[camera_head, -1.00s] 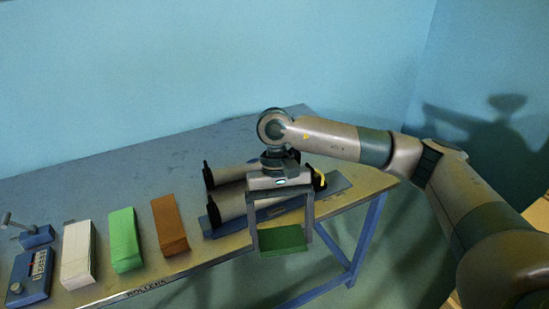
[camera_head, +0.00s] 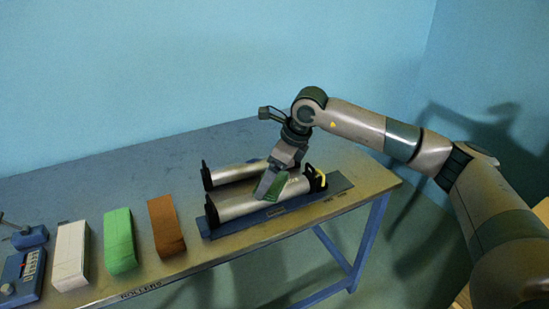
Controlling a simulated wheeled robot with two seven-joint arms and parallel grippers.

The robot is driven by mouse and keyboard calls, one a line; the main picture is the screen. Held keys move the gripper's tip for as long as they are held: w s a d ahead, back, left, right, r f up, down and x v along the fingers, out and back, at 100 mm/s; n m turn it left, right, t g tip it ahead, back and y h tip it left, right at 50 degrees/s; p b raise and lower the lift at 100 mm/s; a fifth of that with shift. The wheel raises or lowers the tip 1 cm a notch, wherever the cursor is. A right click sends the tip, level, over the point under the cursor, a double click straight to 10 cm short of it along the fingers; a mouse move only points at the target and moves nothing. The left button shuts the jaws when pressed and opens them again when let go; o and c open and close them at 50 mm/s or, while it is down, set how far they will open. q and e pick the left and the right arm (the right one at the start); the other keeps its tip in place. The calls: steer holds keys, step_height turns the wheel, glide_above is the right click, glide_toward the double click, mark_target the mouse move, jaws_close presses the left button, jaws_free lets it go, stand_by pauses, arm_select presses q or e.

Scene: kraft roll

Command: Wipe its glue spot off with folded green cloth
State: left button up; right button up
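My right gripper (camera_head: 268,186), on the arm from the right, is shut on the folded dark green cloth (camera_head: 276,186). It is tilted over the front silver roller (camera_head: 240,207), with the cloth at the roller's upper surface. I cannot tell whether they touch. A second silver roller (camera_head: 232,172) lies behind it, partly hidden by my gripper. Both lie on a blue cradle (camera_head: 338,183) with black end pieces. I cannot make out a glue spot; the cloth and gripper cover part of the front roller. My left gripper is not in view.
White (camera_head: 71,255), bright green (camera_head: 119,241) and brown (camera_head: 165,226) stacks stand left of the rollers on the table (camera_head: 120,180). A blue device (camera_head: 22,275) sits at the far left. The back of the table is clear. A yellow part (camera_head: 321,176) is at the rollers' right end.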

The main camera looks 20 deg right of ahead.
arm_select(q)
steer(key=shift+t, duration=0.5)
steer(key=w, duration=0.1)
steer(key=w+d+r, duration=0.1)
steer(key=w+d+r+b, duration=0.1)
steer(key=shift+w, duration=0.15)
arm_select(e)
steer(key=w+d+r+m+t+h, duration=0.1)
steer(key=w+d+m+h, duration=0.2)
steer(key=w+m, duration=0.3)
steer(key=d+m, duration=0.1)
steer(key=m, duration=0.1)
steer(key=shift+w+r+m, duration=0.15)
steer(key=shift+r+m, duration=0.15)
steer(key=shift+r, duration=0.05)
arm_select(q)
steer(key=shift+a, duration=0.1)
